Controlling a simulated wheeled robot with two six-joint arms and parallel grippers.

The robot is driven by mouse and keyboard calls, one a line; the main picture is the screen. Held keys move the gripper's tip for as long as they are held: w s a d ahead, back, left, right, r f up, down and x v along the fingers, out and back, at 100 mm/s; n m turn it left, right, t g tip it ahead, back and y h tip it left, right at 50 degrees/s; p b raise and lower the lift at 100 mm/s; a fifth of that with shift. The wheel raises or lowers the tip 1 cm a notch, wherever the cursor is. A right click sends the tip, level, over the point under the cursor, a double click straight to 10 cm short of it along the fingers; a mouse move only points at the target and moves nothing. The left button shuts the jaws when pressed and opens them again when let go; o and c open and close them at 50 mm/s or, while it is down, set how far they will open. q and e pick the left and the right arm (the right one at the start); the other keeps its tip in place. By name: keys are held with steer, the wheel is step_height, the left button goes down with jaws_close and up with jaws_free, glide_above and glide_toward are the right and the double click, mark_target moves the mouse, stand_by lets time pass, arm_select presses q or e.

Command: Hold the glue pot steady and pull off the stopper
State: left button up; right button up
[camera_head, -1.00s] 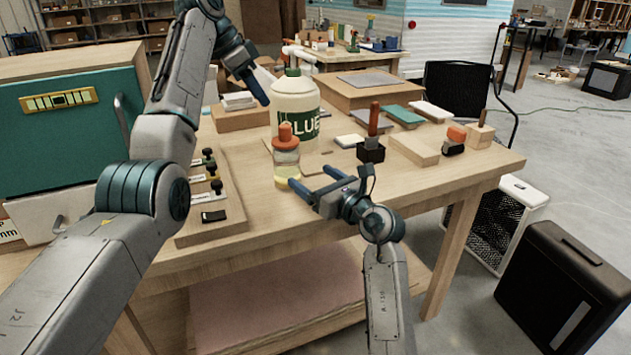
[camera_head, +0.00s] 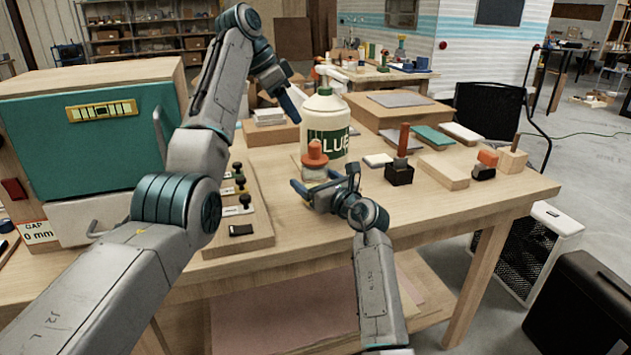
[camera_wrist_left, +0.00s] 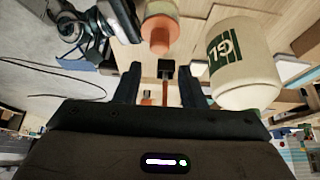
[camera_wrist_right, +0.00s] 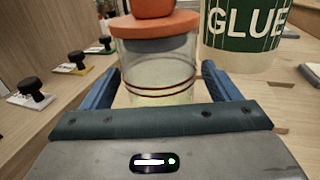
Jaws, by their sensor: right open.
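The glue pot (camera_head: 314,173) is a small clear jar with pale glue, upright on the bench. Its orange stopper (camera_head: 315,150) is seated in the top. In the right wrist view the jar (camera_wrist_right: 155,75) stands between the fingers of my right gripper (camera_wrist_right: 160,88), which is open around it; contact cannot be told. My right gripper (camera_head: 316,186) partly hides the jar's lower part in the head view. My left gripper (camera_head: 288,103) is open and empty, higher up behind the pot. In the left wrist view the stopper (camera_wrist_left: 158,38) lies beyond the open fingers.
A large white GLUE bottle (camera_head: 326,118) stands close behind the pot. A black holder (camera_head: 399,173) with an orange-handled tool is to the right. A board with several black-knobbed stamps (camera_head: 244,203) is to the left. Wooden blocks (camera_head: 443,173) lie farther right.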

mark_target(310, 148)
steer(key=c, duration=1.2)
arm_select(q)
steer(key=o, duration=0.7)
steer(key=shift+d+f, duration=0.15)
steer(key=shift+o, duration=1.3)
steer(key=shift+s+d+f+n+t+y, duration=0.2)
steer(key=shift+d+f+n+t+y, duration=0.1)
steer(key=shift+n, duration=0.3)
steer(key=shift+w+d+f+n+t+y, duration=0.25)
steer(key=shift+d+f+n, duration=0.45)
steer(key=shift+f, duration=0.75)
steer(key=shift+w+d+f+n+t+y, duration=0.1)
steer(key=shift+d+f+n+t, duration=0.35)
steer(key=shift+f+n, duration=0.75)
steer(key=shift+w+d+f+n+t+y, duration=0.2)
steer(key=shift+d+f+n, duration=0.35)
steer(key=shift+f, duration=1.2)
steer(key=shift+d, duration=0.1)
